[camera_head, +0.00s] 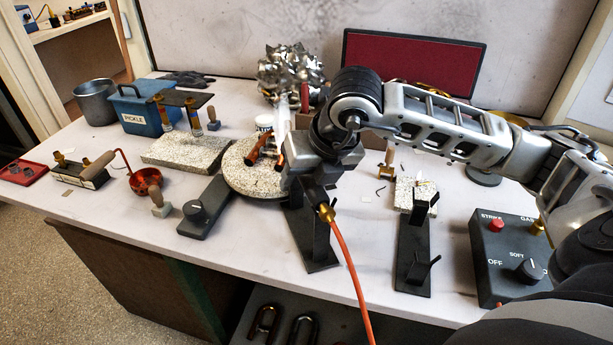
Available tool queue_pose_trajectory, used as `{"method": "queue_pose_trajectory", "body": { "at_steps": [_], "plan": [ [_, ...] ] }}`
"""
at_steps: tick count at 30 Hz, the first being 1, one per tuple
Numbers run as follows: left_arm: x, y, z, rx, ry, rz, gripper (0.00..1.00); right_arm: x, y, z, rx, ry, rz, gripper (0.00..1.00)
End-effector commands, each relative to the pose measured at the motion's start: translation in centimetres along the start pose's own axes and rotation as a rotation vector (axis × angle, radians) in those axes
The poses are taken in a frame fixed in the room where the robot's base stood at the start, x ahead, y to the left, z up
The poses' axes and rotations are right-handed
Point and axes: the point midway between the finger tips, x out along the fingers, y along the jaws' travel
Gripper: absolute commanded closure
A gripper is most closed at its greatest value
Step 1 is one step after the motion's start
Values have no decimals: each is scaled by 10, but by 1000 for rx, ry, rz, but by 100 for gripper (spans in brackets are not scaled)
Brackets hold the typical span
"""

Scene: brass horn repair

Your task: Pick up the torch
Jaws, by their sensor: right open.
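The torch (315,194) rests on a black stand (318,250) near the middle of the table. Its dark handle and brass hose fitting show, and an orange hose (348,270) runs from the fitting over the table's front edge. My right gripper (308,172) is open and sits right over the torch's upper part. The gripper hides the torch's far end, and I cannot tell whether the jaws touch the handle. My left gripper is not in view.
A round speckled turntable (240,178) with copper-coloured tubes (262,146) lies left of the gripper. A second black stand (412,255) and a control box (505,255) are on the right. A blue pickle box (140,112) and speckled slab (183,153) are on the left.

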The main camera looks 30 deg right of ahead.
Motion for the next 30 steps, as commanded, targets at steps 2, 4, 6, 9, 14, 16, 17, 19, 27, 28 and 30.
{"method": "queue_pose_trajectory", "body": {
  "at_steps": [2,4,6,9,14,16,17,19,27,28,30],
  "plan": [
    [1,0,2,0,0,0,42,1,0,0,0,-1,1,48],
    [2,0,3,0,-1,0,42,2,0,-1,0,-1,1,48],
    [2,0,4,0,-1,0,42,2,0,-1,0,-1,1,48],
    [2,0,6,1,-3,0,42,2,0,-1,0,0,1,48],
    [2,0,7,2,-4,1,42,3,0,-1,0,0,1,48],
    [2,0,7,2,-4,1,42,2,0,-1,0,0,1,48],
    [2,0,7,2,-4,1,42,2,0,-1,0,0,1,48],
    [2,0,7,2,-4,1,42,2,0,-1,0,0,1,48],
    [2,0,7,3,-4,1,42,3,0,-1,0,0,0,96],
    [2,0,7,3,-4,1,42,2,0,-1,0,-2,1,96],
    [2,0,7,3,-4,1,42,2,0,-1,0,-1,1,96]
  ]
}}
